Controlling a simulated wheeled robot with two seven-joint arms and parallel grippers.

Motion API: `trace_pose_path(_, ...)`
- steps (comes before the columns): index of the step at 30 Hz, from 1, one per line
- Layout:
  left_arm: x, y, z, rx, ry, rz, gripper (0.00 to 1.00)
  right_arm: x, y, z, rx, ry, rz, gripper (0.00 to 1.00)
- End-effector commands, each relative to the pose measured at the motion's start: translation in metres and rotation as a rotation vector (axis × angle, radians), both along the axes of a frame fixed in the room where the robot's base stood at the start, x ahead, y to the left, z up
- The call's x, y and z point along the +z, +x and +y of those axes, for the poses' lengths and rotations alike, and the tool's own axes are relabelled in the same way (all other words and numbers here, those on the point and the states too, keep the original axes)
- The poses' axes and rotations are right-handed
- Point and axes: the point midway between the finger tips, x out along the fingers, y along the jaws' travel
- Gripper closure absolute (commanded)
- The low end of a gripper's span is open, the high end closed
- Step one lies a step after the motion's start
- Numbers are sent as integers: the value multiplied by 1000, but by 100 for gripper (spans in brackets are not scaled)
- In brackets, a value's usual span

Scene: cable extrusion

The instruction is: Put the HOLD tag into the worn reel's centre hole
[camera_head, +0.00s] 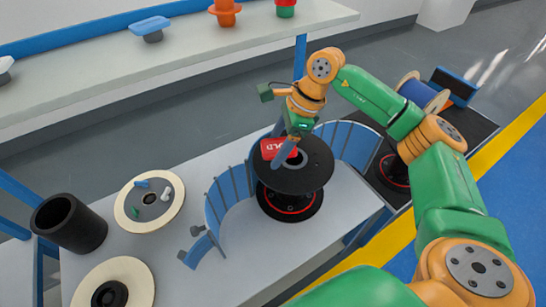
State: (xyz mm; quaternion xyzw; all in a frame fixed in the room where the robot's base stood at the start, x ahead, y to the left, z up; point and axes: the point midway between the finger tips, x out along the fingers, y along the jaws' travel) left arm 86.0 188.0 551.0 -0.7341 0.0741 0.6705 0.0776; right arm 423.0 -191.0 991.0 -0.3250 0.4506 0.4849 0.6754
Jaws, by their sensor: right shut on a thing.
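A black reel (318,168) stands on the light worktop, with a wide upper flange and a lower flange with a red ring. I cannot tell from marks whether it is the worn reel. My right gripper (287,150) points down over its upper flange and is shut on the red HOLD tag (270,147), whose white lettering shows partly. My left gripper is not in view.
A curved blue guard (213,210) stands around the reel's left and back. A cream reel (128,214) holding small parts, another cream reel (137,273) and a black cylinder (70,222) are at left. A blue-wound reel (420,92) is at the right. A long shelf (95,85) runs behind.

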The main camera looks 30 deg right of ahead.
Motion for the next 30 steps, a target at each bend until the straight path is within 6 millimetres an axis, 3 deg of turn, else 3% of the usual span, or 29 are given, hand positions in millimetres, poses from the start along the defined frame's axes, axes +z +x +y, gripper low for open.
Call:
trace_pose_path(1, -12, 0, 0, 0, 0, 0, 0, -19, 7, -9, -153, -1, 2, 85)
trace_pose_path(9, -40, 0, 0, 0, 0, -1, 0, -67, 44, -63, -1030, 3, 2, 85)
trace_pose_path(15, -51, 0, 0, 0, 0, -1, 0, -85, 57, -97, -1463, 3, 2, 85)
trace_pose_path(22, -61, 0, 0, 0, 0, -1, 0, -98, 58, -103, -1531, 1, 3, 85)
trace_pose_path(30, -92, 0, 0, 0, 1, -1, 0, -136, 58, -102, -1528, -1, 3, 85)
